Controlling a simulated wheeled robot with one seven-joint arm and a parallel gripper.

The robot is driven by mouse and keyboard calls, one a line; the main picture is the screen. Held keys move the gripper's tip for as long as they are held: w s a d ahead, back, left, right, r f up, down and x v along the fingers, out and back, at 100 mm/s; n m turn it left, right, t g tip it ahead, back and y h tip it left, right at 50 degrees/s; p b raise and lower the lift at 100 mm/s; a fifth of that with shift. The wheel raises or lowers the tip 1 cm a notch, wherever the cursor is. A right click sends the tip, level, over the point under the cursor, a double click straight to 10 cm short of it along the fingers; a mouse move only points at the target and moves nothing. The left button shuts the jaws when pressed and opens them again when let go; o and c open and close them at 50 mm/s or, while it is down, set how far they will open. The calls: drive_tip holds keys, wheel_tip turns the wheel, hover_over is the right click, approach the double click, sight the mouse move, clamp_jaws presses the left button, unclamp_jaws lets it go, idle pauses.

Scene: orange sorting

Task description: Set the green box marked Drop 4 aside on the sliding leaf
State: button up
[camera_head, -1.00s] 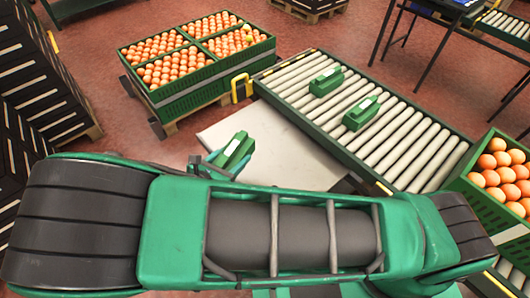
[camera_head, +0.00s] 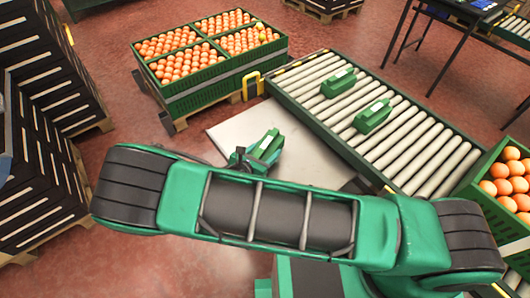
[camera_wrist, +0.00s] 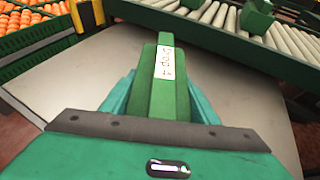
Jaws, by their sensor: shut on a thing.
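The green box marked Drop 4 (camera_wrist: 165,85) is in my gripper, its white label facing up in the wrist view. In the head view the box (camera_head: 267,143) shows over the pale sliding leaf (camera_head: 228,128). My gripper (camera_head: 243,158) is shut on the box; in the wrist view its teal fingers show on both sides. The leaf also fills the middle of the wrist view (camera_wrist: 70,85). I cannot tell whether the box touches the leaf or hangs just above it. My arm hides part of the leaf's near side.
Two other green boxes, one farther (camera_head: 338,83) and one nearer (camera_head: 372,117), stand on the roller conveyor (camera_head: 420,150) right of the leaf. Crates of oranges stand at the back left (camera_head: 215,88) and far right (camera_head: 475,180). The leaf's bare surface around the box is clear.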

drive_tip(key=shift+f, duration=0.75)
drive_tip(key=o, duration=1.2)
drive_tip(key=shift+o, duration=0.2)
drive_tip(key=v, duration=1.2)
drive_tip(key=shift+a+f, duration=0.1)
drive_tip(key=shift+w, duration=0.1)
